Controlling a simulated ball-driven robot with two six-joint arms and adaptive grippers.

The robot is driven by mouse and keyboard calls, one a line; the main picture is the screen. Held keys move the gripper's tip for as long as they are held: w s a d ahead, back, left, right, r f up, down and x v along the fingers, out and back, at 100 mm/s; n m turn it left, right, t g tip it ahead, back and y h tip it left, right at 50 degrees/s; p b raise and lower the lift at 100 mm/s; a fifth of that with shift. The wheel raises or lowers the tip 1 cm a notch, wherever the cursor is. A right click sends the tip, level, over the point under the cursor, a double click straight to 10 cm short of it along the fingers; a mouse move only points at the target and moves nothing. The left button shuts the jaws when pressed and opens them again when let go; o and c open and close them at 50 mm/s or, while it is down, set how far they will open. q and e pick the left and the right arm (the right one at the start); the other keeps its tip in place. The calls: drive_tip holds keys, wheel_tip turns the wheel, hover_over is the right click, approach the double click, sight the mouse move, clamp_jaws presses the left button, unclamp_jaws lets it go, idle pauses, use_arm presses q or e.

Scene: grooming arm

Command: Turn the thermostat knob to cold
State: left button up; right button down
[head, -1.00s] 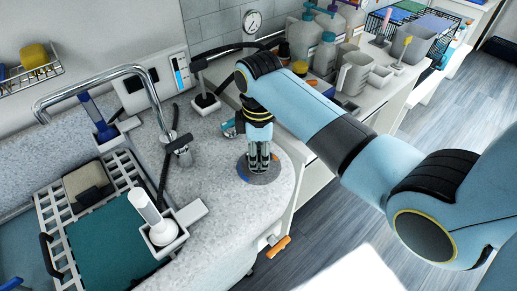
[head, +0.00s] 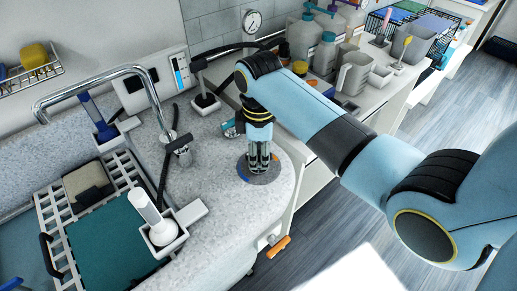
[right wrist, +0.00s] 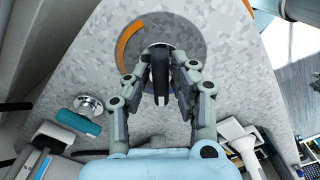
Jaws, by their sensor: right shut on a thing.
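The thermostat dial (head: 245,177) is a round grey plate on the speckled counter, with coloured marks at its rim. In the right wrist view the dial (right wrist: 190,28) shows an orange arc at its left. A dark upright knob (right wrist: 160,62) stands at its middle. My right gripper (head: 259,168) points down over the dial, and in the right wrist view its fingers (right wrist: 160,78) are shut on the knob from both sides. The fingers hide most of the knob in the head view. My left gripper is not in view.
A tap (head: 105,75) and a white holder (head: 165,236) with a white-handled tool stand left of the dial. Bottles and a jug (head: 352,72) crowd the back counter. The counter's rounded edge is close right of the dial.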

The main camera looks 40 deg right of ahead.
drive_tip(key=shift+s, duration=0.1)
drive_tip(key=shift+n+p, duration=0.4)
drive_tip(key=shift+p, duration=0.15)
drive_tip(key=shift+n, duration=0.4)
drive_tip(key=shift+f+n, duration=0.1)
drive_tip(key=shift+n, duration=0.5)
drive_tip(key=shift+n, duration=1.4)
